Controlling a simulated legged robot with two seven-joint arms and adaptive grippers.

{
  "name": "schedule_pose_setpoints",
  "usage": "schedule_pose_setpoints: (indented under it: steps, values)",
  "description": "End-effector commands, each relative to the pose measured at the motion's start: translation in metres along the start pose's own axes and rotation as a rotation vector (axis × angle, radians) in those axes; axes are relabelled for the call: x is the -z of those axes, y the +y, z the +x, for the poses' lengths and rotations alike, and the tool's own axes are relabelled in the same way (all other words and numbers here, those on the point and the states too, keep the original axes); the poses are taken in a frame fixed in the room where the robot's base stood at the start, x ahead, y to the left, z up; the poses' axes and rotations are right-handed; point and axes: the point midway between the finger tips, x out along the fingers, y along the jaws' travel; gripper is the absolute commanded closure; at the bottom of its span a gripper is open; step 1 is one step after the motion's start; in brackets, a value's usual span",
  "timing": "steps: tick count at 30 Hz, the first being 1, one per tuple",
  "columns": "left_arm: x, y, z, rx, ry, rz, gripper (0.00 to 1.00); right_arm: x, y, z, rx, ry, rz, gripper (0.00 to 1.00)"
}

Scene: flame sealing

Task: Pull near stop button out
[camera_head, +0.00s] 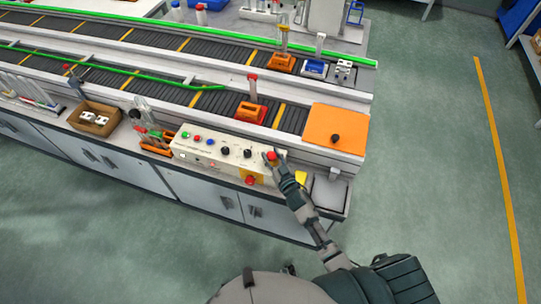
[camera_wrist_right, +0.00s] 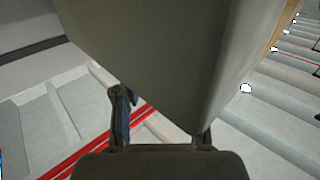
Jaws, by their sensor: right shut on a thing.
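A pale control panel (camera_head: 215,150) stands on the near side of the conveyor. It has a red mushroom button (camera_head: 250,180) on an orange-yellow plate at its lower right. Another red button (camera_head: 273,155) is at its upper right end. My right gripper (camera_head: 271,159) is at this upper red button, with its fingers around it and shut on it. In the right wrist view, a large grey-beige body fills the space above the fingers (camera_wrist_right: 162,130) and the button cannot be made out. My left gripper is not in view.
An orange plate with a black knob (camera_head: 335,138) covers the conveyor end. A yellow block (camera_head: 301,178) and a grey tray (camera_head: 329,194) are right of the panel. An orange rack (camera_head: 155,146) and a cardboard box (camera_head: 94,117) are to its left.

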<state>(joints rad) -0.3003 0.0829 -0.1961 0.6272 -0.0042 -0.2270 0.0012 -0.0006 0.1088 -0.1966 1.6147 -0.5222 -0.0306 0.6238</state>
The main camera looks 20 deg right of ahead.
Motion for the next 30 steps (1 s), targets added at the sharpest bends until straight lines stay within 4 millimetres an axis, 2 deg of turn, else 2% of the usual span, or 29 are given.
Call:
schedule_pose_setpoints:
  steps: [1,8,9,11,23,26,30]
  values:
    - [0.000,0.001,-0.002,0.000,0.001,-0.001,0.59,0.012,-0.002,0.003,0.007,0.022,0.003,1.00]
    - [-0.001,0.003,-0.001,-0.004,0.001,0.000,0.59,0.014,-0.003,0.004,0.008,0.029,0.001,1.00]
    - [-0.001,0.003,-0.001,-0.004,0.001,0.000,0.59,0.014,-0.003,0.004,0.007,0.030,0.001,0.52]
    - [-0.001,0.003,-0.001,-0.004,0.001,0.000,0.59,0.014,-0.003,0.004,0.007,0.029,0.001,0.36]
    - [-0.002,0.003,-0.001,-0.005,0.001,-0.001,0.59,0.007,-0.004,-0.004,0.008,0.017,0.003,0.36]
    - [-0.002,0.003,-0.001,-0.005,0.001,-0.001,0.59,0.006,-0.004,-0.019,0.008,0.015,0.003,0.36]
    - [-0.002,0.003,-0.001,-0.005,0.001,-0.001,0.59,0.006,-0.004,-0.051,0.009,0.016,0.003,0.36]
